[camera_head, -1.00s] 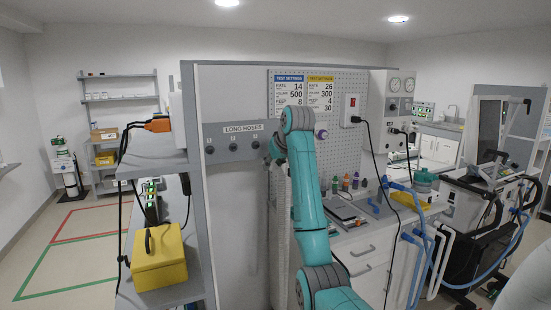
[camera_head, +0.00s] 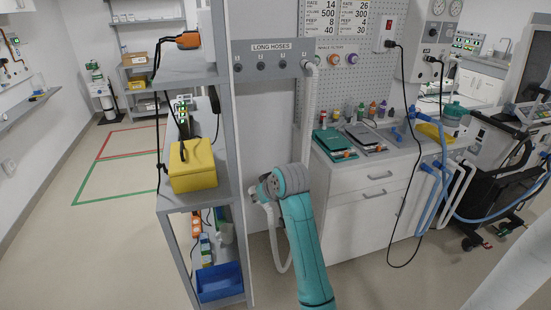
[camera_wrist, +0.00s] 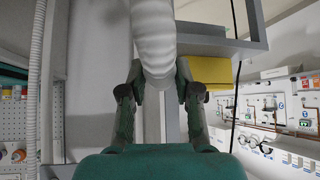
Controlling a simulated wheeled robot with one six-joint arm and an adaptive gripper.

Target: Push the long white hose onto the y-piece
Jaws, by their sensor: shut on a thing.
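A long white hose (camera_head: 311,110) hangs from the right end of the long hoses rail, runs down and loops up near the floor to my gripper (camera_head: 262,190). In the wrist view, a thick ribbed white hose part (camera_wrist: 153,35) stands between the fingers of my gripper (camera_wrist: 158,78), which are shut on it. Another length of white hose (camera_wrist: 36,90) hangs at the left of that view. My gripper is low, in front of the panel, left of the white drawer cabinet. I cannot make out the y-piece.
A shelf unit with a yellow box (camera_head: 192,165) and a blue bin (camera_head: 219,282) stands close left of my gripper. The drawer cabinet (camera_head: 372,190) is to the right. Blue hoses (camera_head: 432,190) hang at its right end. Floor in front of the cabinet is free.

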